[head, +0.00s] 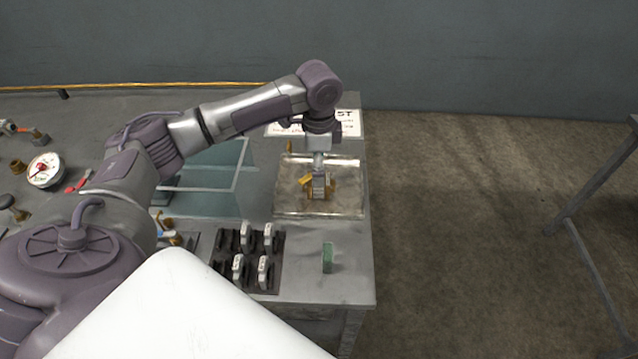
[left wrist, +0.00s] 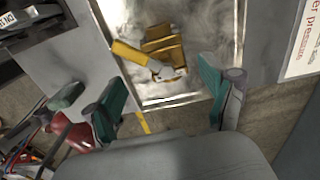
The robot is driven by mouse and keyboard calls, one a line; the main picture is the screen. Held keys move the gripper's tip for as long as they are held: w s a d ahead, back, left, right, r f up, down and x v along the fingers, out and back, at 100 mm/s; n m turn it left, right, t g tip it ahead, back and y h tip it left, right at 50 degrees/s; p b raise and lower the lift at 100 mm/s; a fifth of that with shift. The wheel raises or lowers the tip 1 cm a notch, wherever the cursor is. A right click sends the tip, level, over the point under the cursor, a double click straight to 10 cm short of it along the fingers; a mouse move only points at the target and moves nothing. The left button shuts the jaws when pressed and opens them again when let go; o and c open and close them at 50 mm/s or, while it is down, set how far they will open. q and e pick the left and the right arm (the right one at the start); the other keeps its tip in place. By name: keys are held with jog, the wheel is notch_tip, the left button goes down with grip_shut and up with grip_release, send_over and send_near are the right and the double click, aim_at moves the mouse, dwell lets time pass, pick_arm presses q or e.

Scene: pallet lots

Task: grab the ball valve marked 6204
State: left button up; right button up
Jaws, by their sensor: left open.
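A brass valve with a yellow handle (left wrist: 162,45) lies in a shallow shiny tray (left wrist: 170,101) in the left wrist view. In the head view the valve (head: 309,194) is partly hidden by my left gripper (head: 319,190), which points down over the tray (head: 288,211). My left gripper (left wrist: 162,98) is open, its two teal-padded fingers spread apart. The valve shows beyond the fingertips, and nothing is seen gripped. I cannot read any 6204 marking. My right gripper is not in view.
A black rack (head: 250,283) with several tagged pieces stands in front of the tray. A small green block (head: 327,257) is beside it. A glass divider (head: 215,185) stands left of the tray. A printed sign (head: 348,124) lies behind it. A gauge (head: 45,170) is far left.

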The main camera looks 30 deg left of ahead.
pick_arm(q)
notch_tip(320, 180, down, 2)
jog(key=shift+w+f, duration=0.1)
jog(key=shift+w, duration=0.05)
jog(key=f, duration=0.1)
jog(key=f+p, duration=0.1)
jog(key=f, duration=0.1)
jog(key=shift+w+a+f, duration=0.15)
jog(key=shift+a+f, duration=0.05)
jog(key=shift+f, duration=0.4)
grip_shut()
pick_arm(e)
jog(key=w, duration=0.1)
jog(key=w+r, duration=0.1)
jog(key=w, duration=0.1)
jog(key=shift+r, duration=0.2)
